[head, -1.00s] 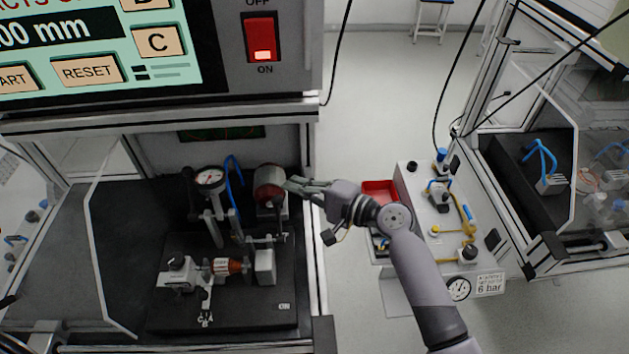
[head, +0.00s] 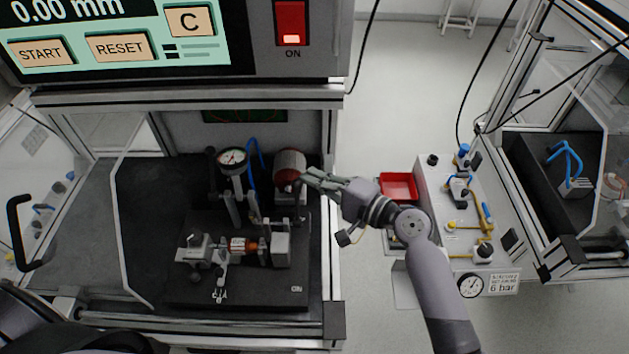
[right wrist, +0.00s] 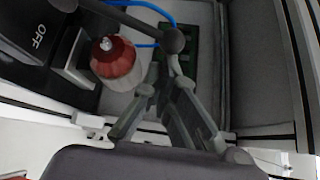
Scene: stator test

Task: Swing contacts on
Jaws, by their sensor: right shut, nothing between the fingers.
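The stator test rig stands on a black base plate (head: 180,290) inside the machine. An orange-brown wound part (head: 243,245) lies between two metal blocks. Behind it stand a dial gauge (head: 232,160) and a red-and-grey cylinder (head: 289,168). My right gripper (head: 308,179) is at the right side of that cylinder, pointing left, shut and empty. In the right wrist view, its fingers (right wrist: 166,88) are just below a dark ball knob (right wrist: 174,40) on a rod, with the red-capped cylinder (right wrist: 116,60) to the left. Whether they touch the knob's rod, I cannot tell. My left gripper is out of view.
The control panel (head: 120,45) with its red switch (head: 291,22) overhangs the rig. The machine's frame post (head: 331,220) is close to my right arm. A red bin (head: 398,187) and a pneumatic bench (head: 440,210) stand to the right. A black handle (head: 18,235) is at left.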

